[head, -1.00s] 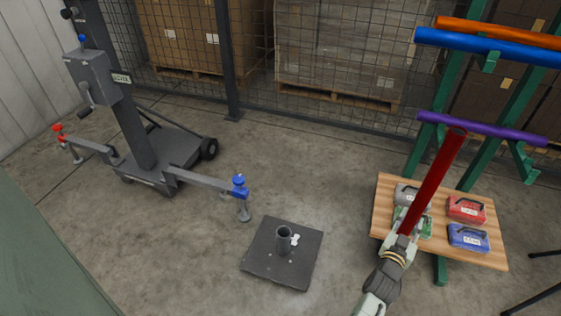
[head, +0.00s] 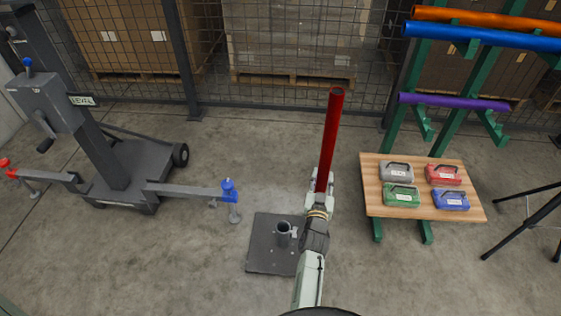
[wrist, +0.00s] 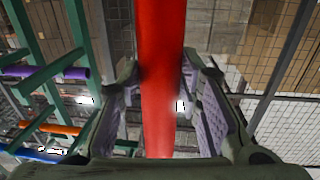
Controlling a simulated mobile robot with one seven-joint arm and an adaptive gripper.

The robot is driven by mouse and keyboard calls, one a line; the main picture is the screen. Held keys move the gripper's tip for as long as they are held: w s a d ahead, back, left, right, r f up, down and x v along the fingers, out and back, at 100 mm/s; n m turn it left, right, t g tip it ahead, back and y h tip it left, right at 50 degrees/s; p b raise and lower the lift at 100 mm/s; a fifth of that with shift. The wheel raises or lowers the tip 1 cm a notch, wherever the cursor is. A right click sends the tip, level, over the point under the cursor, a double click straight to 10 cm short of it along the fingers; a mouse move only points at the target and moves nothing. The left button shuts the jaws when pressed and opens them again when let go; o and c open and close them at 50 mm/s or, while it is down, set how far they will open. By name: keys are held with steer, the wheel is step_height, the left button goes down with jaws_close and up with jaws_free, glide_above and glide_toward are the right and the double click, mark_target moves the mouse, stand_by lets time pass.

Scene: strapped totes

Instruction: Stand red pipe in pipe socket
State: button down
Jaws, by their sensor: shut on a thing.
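The red pipe (head: 329,140) is held nearly upright, leaning slightly, with its open top end toward the fence in the head view. My gripper (head: 323,184) is shut on the lower part of the pipe. In the wrist view the red pipe (wrist: 162,60) runs between the two fingers of my gripper (wrist: 165,95). The pipe socket (head: 283,233) is a short grey tube on a dark square base plate (head: 262,258) on the floor, just left of my arm. The pipe's lower end is hidden behind my gripper and arm.
A wheeled lift with a blue-knobbed arm (head: 228,190) stands left of the socket. A wooden shelf (head: 375,183) with several coloured cases is at right, below a green rack with orange, blue and purple (head: 455,102) pipes. A black tripod (head: 525,220) stands far right.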

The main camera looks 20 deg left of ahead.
steer(key=s+a+r+n+y+p, duration=0.25)
steer(key=a+p, duration=0.25)
steer(key=a, duration=0.8)
step_height(320, 180, down, 15)
steer(key=b, duration=1.4)
steer(key=shift+s+d+r+g, duration=0.2)
steer(key=shift+s+d+g, duration=0.1)
steer(key=shift+g, duration=0.1)
steer(key=shift+m+y, duration=0.25)
steer(key=c, duration=1.1)
jaws_free()
